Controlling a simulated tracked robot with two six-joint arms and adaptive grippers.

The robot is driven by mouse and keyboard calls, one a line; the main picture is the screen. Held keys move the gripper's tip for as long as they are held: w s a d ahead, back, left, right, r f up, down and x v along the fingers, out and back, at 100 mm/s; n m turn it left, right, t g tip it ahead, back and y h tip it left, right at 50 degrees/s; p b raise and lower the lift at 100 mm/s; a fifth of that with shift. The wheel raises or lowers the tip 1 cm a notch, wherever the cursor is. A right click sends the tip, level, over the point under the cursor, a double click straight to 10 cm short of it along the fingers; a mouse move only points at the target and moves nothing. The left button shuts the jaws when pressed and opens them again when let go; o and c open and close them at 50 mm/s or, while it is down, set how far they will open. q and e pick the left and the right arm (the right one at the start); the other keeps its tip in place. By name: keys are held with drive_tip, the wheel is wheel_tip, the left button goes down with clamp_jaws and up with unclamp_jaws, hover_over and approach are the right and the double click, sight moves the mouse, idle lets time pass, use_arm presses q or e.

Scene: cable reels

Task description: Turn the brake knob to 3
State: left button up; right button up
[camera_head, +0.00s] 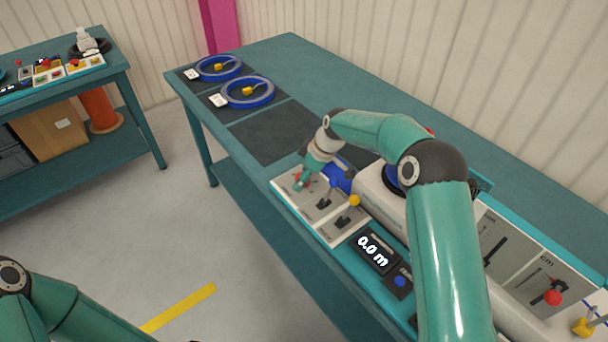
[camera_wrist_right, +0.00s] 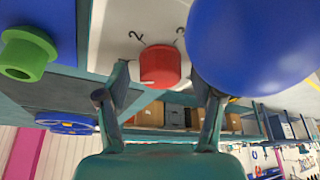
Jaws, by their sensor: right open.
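The brake knob (camera_wrist_right: 160,66) is a short red cylinder on a pale panel in the right wrist view. The digit 2 shows on the panel to its upper left, and a partly covered digit, likely 3, to its upper right. In the head view the right gripper (camera_head: 302,183) is over the far end of the control panel (camera_head: 284,194) and mostly hides the knob. My left gripper is out of view.
A big blue ball (camera_wrist_right: 250,40) is close beside the right finger. Levers with a black knob (camera_head: 323,203) and yellow knob (camera_head: 354,200) stand nearby. A display (camera_head: 375,250) reads 0.0 m. Blue cable coils (camera_head: 248,92) lie at the table's far end.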

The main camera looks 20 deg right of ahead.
drive_tip(key=shift+c, duration=0.3)
drive_tip(key=c, duration=1.1)
